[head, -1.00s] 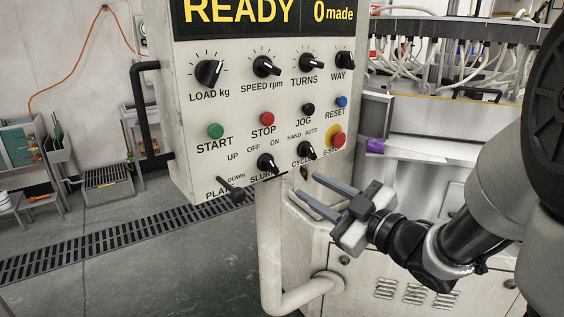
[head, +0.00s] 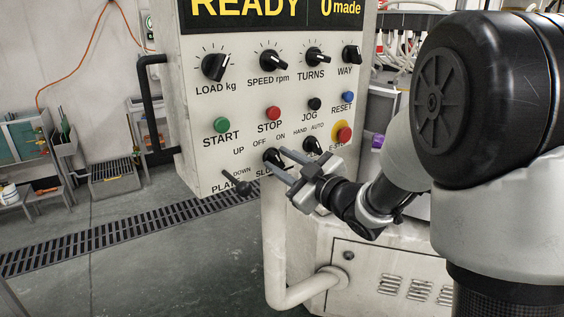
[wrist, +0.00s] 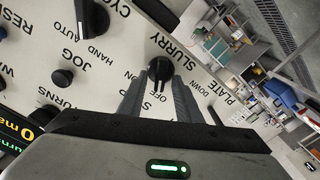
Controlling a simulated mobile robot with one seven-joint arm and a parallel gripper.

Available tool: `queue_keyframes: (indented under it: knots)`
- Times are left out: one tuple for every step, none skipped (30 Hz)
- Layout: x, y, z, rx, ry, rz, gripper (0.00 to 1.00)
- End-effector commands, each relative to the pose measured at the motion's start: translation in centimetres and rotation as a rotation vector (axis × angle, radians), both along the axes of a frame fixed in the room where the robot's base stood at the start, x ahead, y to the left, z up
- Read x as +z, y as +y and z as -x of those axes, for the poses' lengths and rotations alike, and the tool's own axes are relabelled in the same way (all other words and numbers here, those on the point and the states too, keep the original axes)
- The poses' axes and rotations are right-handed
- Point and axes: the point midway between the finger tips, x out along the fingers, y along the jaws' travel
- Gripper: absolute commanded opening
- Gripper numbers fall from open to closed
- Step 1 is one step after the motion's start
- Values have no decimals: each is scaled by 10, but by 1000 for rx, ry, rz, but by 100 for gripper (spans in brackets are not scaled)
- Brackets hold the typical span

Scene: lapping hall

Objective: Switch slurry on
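The slurry knob (head: 272,156) is a black rotary switch low on the white control panel (head: 190,110), with OFF and ON printed above it. In the wrist view the slurry knob (wrist: 160,68) lies just past and between my fingertips, its bar turned roughly toward OFF. My gripper (head: 278,164) is open at the panel's lower edge, its fingers pointing at the knob and partly hiding the SLURRY label. In the wrist view my gripper (wrist: 159,78) has a finger on each side of the knob. Contact cannot be told.
The cycle knob (head: 312,146) and the red emergency stop (head: 344,134) are to the right. The plate lever (head: 238,184) sticks out to the left. The green start button (head: 221,125) and red stop button (head: 273,113) are above. A white pipe (head: 274,250) runs below.

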Motion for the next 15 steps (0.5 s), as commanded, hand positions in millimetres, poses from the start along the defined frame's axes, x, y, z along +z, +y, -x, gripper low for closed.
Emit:
queue_keyframes:
  knots:
    - [0, 0, 0, 0, 0, 0, 31]
    - [0, 0, 0, 0, 0, 0, 30]
    - [0, 0, 0, 0, 0, 0, 23]
    - [0, 0, 0, 0, 0, 0, 18]
    - [0, 0, 0, 0, 0, 0, 13]
    - [0, 0, 0, 0, 0, 0, 6]
    - [0, 0, 0, 0, 0, 0, 1]
    - [0, 0, 0, 0, 0, 0, 0]
    - [0, 0, 0, 0, 0, 0, 0]
    - [0, 0, 0, 1, -1, -1, 0]
    - [0, 0, 0, 0, 0, 0, 0]
    - [0, 0, 0, 0, 0, -1, 0]
    - [0, 0, 0, 0, 1, -3, 0]
    - [0, 0, 0, 0, 3, -5, 0]
    - [0, 0, 0, 0, 6, -9, 0]
